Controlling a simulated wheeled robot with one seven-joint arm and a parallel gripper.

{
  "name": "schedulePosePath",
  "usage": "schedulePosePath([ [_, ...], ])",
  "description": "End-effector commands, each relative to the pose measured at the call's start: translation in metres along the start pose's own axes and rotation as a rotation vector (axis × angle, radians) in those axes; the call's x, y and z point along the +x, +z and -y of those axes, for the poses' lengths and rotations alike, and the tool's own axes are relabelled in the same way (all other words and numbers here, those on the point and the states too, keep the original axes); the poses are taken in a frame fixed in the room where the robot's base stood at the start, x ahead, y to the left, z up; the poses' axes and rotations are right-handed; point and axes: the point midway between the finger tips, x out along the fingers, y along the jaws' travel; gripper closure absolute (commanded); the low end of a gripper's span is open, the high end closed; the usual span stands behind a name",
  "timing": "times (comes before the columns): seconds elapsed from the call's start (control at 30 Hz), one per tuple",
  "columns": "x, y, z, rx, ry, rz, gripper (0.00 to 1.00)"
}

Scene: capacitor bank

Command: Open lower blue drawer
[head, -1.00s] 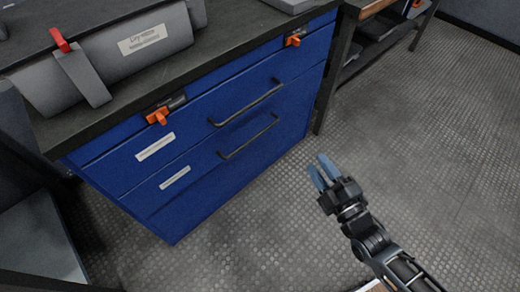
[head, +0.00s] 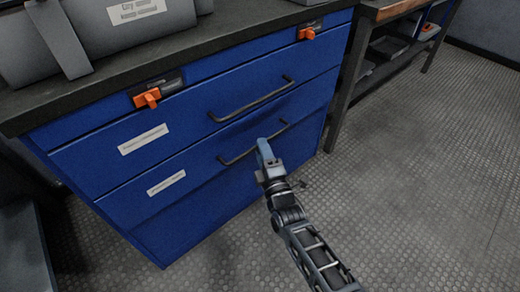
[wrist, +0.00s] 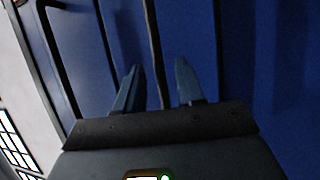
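The lower blue drawer (head: 205,168) is closed, flush with the cabinet front. Its dark bar handle (head: 240,157) runs across the front, with my gripper (head: 264,149) in front of its middle to right part. In the wrist view my gripper (wrist: 157,88) is open, with its two blue-grey fingers apart. The lower handle (wrist: 153,45) passes between the fingers in that view; I cannot tell whether either finger touches it. The upper drawer's handle (head: 250,100) lies above and also shows in the wrist view (wrist: 60,60), left of the fingers.
Orange latches sit at the cabinet's top left (head: 147,98) and top right (head: 306,34). A dark worktop (head: 225,50) holds a grey case (head: 110,20). A workbench (head: 385,15) stands to the right. The textured floor (head: 420,180) right of the cabinet is clear.

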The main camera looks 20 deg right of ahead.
Motion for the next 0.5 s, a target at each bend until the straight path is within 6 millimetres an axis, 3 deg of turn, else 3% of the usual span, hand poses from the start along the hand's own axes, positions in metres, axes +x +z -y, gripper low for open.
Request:
schedulePosePath([
  [0.2,0.022,0.0,0.002,0.001,0.0,0.001,0.62],
  [0.5,0.025,0.001,0.0,0.001,-0.001,0.0,0.62],
])
